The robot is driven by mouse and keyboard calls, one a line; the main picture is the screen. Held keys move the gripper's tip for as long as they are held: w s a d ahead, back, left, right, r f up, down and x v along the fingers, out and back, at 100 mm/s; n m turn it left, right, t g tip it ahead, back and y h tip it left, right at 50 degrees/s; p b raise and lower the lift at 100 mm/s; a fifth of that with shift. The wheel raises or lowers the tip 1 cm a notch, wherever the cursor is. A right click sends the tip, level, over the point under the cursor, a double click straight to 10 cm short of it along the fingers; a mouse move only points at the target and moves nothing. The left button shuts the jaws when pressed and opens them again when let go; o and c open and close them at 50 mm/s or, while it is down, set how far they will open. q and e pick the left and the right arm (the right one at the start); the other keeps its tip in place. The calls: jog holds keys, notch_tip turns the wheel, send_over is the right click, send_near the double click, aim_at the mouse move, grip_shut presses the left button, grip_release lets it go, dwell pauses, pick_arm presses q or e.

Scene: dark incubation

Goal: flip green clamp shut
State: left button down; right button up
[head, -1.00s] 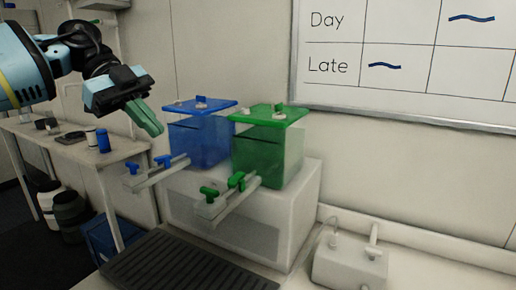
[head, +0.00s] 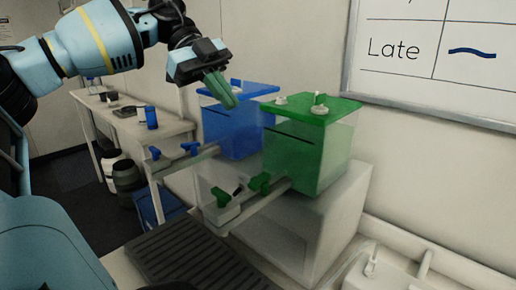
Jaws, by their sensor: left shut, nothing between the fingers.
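The green tank (head: 308,155) with a green lid stands on a pale block. A pale bar runs out from its front. It carries two small green pieces, one nearer the tank (head: 259,183) and one near the outer end (head: 221,197). I cannot tell which piece is the clamp, nor whether it is open or shut. My left gripper (head: 231,101), with green fingers, is shut and empty. In the picture it shows above the outer bar and in front of the blue tank (head: 228,130). My right gripper is not in view.
The blue tank has a similar bar with blue pieces (head: 190,147). A dark ribbed mat (head: 190,262) lies in front of the pale block (head: 290,235). A small pale device (head: 368,272) is at lower right. A side table (head: 150,131) stands at left.

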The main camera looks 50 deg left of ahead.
pick_arm(q)
send_over(259, 181)
jog(key=w+a, duration=0.1)
jog(key=f, duration=0.7)
jog(key=shift+w+a+f, duration=0.15)
jog(key=shift+a+f, duration=0.05)
jog(key=shift+w+a+f, duration=0.1)
jog(key=shift+w+f, duration=0.05)
jog(key=shift+f, duration=0.4)
jog(key=shift+w+a+f, duration=0.1)
jog(key=shift+f, duration=0.45)
jog(key=shift+w+f, duration=0.1)
jog(key=shift+f, duration=0.55)
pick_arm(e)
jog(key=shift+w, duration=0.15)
pick_arm(q)
jog(key=shift+f, duration=0.2)
jog(key=shift+f+g, duration=0.2)
jog(key=shift+g, duration=0.2)
jog(key=shift+w+f+n, duration=0.1)
jog(key=shift+w+n, duration=0.2)
jog(key=shift+w, duration=0.05)
jog(key=shift+s, duration=0.2)
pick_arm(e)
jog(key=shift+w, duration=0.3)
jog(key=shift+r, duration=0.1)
